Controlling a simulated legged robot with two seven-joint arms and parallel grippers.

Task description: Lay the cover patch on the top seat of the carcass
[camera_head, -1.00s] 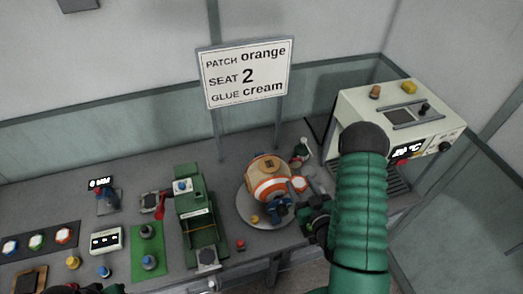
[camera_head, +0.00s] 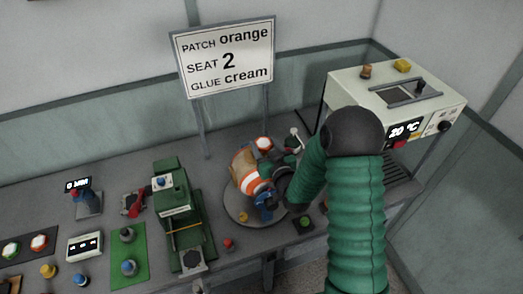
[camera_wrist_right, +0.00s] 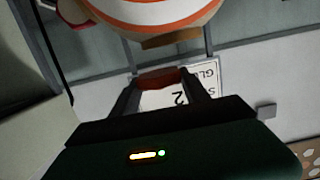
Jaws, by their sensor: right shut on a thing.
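The carcass (camera_head: 243,170) is a round ball with tan, white and orange bands, seated on a grey round plate (camera_head: 233,208) in the head view. A white patch with an orange rim (camera_head: 263,143) is at the tip of my right gripper (camera_head: 279,160), near the upper right of the carcass; I cannot tell whether they touch. In the right wrist view the right gripper (camera_wrist_right: 160,88) is shut on the patch, seen edge-on as a reddish-brown strip (camera_wrist_right: 158,78). The carcass (camera_wrist_right: 150,14) is at that view's top edge. My arm hides part of the carcass's right side. My left gripper is not in view.
A sign (camera_head: 225,60) reads patch orange, seat 2, glue cream. A green press (camera_head: 180,215) stands left of the carcass. A cream machine (camera_head: 400,95) showing 20 °C stands right. A patch tray (camera_head: 15,262) and small coloured knobs lie left.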

